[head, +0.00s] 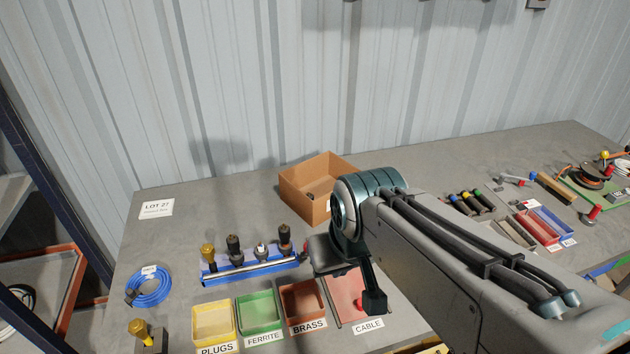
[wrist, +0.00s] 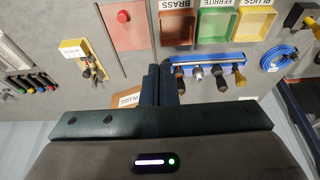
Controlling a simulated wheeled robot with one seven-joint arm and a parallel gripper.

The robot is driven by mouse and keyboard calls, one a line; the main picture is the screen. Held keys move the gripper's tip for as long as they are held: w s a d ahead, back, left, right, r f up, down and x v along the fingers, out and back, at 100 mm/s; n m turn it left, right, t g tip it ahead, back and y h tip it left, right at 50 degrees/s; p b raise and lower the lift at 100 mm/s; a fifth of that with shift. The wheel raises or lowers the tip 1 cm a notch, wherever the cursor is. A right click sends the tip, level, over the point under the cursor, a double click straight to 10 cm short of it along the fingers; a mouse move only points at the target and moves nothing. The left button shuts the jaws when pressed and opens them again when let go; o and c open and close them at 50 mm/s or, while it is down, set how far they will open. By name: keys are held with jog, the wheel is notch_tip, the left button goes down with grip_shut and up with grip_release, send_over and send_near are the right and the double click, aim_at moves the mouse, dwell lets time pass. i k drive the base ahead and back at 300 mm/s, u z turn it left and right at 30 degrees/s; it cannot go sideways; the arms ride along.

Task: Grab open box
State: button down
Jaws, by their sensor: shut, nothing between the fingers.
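An open-topped cardboard box (head: 290,190) stands on the grey table against the back wall in the head view. Something dark lies inside it, and my arm covers its right side. In the wrist view, a brown cardboard piece with a PLUGS label (wrist: 124,101) shows beside my fingers, mostly hidden by my gripper body; it looks like this box. My gripper (wrist: 162,72) is shut and empty, its two dark fingers together. In the head view my arm reaches over the table in front of the box, and the fingertips are hard to make out.
A blue rack (head: 250,268) with several connectors stands in front of the box. Yellow (head: 213,324), green (head: 259,313) and brown (head: 303,305) trays line the front edge. A blue cable coil (head: 150,287) lies left. Bare table lies left of the box.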

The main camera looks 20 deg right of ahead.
aim_at(318, 175)
jog(key=k, duration=1.2)
jog(key=z, duration=0.6)
jog(key=i, duration=1.4)
jog(key=u, duration=0.6)
